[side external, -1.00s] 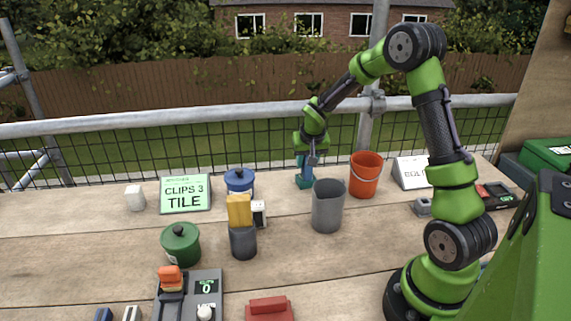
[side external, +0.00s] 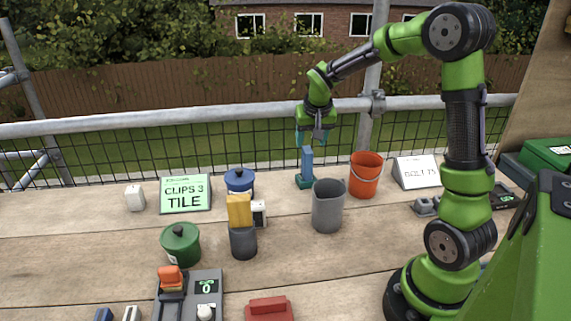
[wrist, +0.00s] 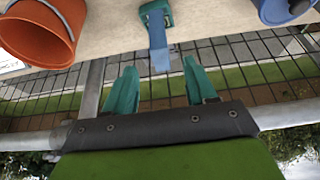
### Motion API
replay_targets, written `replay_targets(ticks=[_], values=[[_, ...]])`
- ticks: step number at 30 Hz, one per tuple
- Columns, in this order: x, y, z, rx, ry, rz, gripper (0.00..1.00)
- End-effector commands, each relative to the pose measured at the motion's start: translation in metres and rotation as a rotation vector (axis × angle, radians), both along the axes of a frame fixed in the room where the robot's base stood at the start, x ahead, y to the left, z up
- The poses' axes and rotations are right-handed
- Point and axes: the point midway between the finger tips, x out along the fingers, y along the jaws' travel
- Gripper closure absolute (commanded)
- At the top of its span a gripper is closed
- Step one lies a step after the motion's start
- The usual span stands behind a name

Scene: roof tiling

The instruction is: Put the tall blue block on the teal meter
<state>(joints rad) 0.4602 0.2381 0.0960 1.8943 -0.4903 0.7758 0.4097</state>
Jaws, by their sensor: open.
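The tall blue block (side external: 307,160) stands upright on the teal meter (side external: 305,184) at the back of the bench, behind the grey cup. My gripper (side external: 311,139) is just above the block, pointing down, with its teal fingers spread and empty. In the wrist view the block (wrist: 159,56) shows beyond the open fingers (wrist: 158,70), and part of the teal meter (wrist: 155,13) shows at its foot. The fingers appear clear of the block.
A grey cup (side external: 328,207) and an orange bucket (side external: 365,176) stand close to the meter. A blue pot (side external: 239,181), a dark cup with a yellow block (side external: 239,210) and a green pot (side external: 181,244) are left. A mesh rail (side external: 120,160) runs behind.

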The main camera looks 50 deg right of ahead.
Motion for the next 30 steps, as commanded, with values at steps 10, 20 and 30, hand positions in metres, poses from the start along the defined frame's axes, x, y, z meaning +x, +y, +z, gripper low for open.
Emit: replay_targets(ticks=[10,20,30], values=[[-0.017,0.034,0.040,0.010,-0.031,0.047,0.44],[-0.108,0.168,0.091,0.131,-0.211,0.323,0.44],[-0.168,0.224,0.090,0.237,-0.318,0.496,0.44]])
